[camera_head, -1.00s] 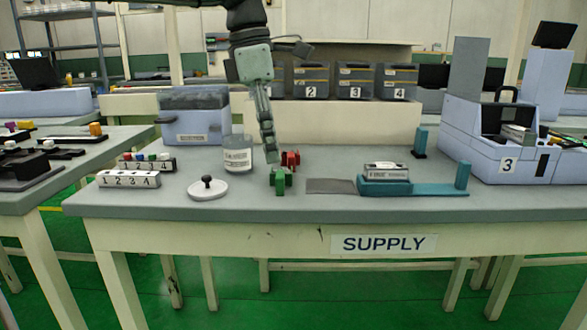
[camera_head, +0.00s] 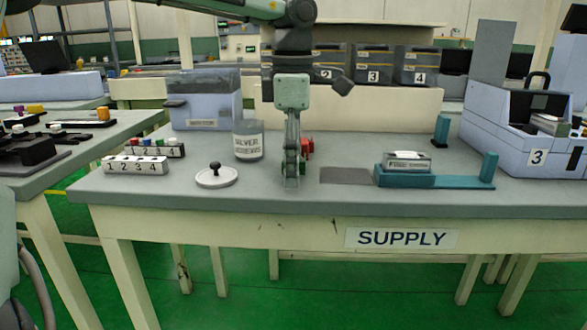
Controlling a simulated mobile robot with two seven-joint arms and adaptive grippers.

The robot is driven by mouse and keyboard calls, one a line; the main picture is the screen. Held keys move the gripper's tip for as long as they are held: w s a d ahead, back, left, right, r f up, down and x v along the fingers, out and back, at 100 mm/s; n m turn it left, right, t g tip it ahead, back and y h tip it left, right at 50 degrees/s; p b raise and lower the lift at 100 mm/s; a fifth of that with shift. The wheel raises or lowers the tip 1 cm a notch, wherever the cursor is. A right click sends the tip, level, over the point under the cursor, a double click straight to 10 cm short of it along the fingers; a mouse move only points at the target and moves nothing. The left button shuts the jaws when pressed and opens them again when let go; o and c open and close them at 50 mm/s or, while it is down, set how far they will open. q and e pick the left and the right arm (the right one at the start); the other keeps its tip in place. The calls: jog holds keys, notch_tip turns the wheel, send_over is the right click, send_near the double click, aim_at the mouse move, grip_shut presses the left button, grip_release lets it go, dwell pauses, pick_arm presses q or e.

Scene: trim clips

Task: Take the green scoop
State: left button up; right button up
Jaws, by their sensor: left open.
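The green scoop (camera_head: 301,167) stands on the supply table, mostly hidden behind my left gripper. Only small green parts show at the sides of the fingers. My left gripper (camera_head: 292,182) points straight down in front of it, with its fingertips low near the tabletop. The fingers are open, but seen edge-on, and I cannot tell whether they are around the scoop or just in front of it. A red object (camera_head: 308,146) of similar size stands just behind and to the right. My right gripper is not in view.
A dark grey mat (camera_head: 346,176) and a teal fixture (camera_head: 432,182) lie to the right. The table's front strip is clear.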

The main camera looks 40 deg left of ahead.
pick_arm(q)
jog(key=c, duration=1.3)
jog(key=shift+o, duration=0.2)
jog(key=shift+r, duration=0.2)
